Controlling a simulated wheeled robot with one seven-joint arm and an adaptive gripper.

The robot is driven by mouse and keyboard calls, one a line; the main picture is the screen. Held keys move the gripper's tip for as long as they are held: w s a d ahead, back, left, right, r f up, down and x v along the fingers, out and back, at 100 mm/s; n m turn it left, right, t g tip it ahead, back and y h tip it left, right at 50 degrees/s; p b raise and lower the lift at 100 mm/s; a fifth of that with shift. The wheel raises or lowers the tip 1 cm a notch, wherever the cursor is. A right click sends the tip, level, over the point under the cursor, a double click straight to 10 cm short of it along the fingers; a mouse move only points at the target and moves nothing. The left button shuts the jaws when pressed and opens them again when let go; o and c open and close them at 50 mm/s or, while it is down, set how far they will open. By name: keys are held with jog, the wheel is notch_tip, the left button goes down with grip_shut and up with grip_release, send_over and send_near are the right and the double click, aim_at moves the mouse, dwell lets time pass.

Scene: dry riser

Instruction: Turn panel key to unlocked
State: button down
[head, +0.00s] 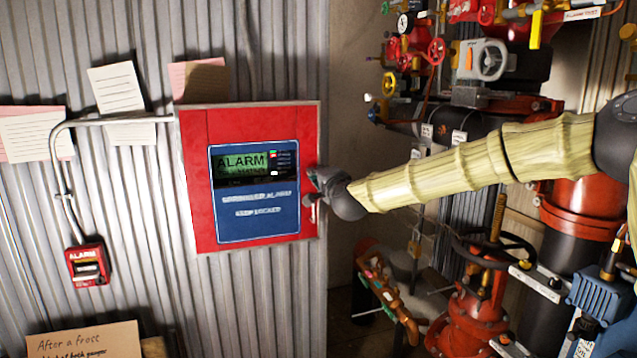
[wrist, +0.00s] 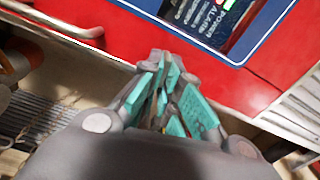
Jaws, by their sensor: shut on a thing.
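The red alarm panel (head: 206,180) hangs on the corrugated wall, with a blue plate and a green lit display reading ALARM. The plate's lower text looks like "keep locked". My gripper (head: 314,188) is at the panel's right edge, with its fingers against or very near that side. In the wrist view the panel (wrist: 262,88) fills the top, and my gripper's teal-padded fingers (wrist: 165,95) are close together at its edge. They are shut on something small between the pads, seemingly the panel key. The key itself is mostly hidden, so its turn position cannot be told.
Red pipes and valves with handwheels (head: 492,250) crowd the right side, close below and behind my arm. A small red alarm pull box (head: 87,265) is at lower left. Paper notes (head: 118,90) are on the wall. The wall below the panel is clear.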

jog(key=shift+d+f+m+b, duration=0.1)
jog(key=shift+f+m+b, duration=0.1)
jog(key=shift+m+b, duration=0.55)
jog(key=shift+m, duration=0.35)
jog(key=c, duration=1.6)
grip_release()
jog(key=shift+c, duration=0.2)
jog(key=shift+r, duration=0.1)
jog(key=v, duration=1.2)
